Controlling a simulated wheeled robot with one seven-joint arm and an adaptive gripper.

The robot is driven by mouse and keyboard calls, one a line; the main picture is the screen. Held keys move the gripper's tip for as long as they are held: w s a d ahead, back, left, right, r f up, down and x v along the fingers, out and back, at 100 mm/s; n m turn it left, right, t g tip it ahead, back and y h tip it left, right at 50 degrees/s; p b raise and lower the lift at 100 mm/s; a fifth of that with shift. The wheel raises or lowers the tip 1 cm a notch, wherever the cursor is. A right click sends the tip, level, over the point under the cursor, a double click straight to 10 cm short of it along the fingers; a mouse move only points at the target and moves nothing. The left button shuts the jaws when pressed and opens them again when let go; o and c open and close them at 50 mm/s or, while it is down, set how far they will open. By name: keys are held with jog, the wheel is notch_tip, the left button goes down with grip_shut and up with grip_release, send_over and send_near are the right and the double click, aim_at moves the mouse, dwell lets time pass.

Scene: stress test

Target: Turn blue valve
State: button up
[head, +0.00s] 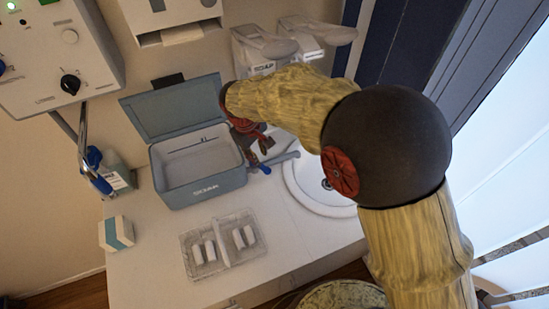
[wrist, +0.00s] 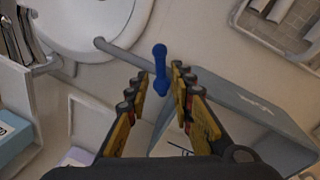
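The blue valve (wrist: 160,66) is a small bar-shaped handle beside the grey faucet spout (wrist: 122,53) in the wrist view. In the head view, a small part of the blue valve (head: 265,169) shows at the base of the faucet, below my gripper (head: 258,140). In the wrist view my gripper (wrist: 157,82) is open, with its yellow-and-black fingers on either side of the valve's near end. Whether a finger touches the valve I cannot tell. The gripper appears to hold nothing.
A round white sink (head: 297,188) lies right of the faucet, partly hidden by my arm. An open grey-blue case (head: 203,191) stands close on the left. A clear tray (head: 222,264) with white rolls lies in front. Dispensers (head: 262,52) hang on the wall behind.

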aim_at(262, 166)
jog(key=f, duration=0.2)
jog(key=w+f, duration=0.1)
jog(key=f, duration=0.2)
jog(key=f+b, duration=0.1)
jog(key=f, duration=0.2)
jog(key=shift+w+d, duration=0.25)
jog(key=shift+c, duration=1)
jog(key=c, duration=0.4)
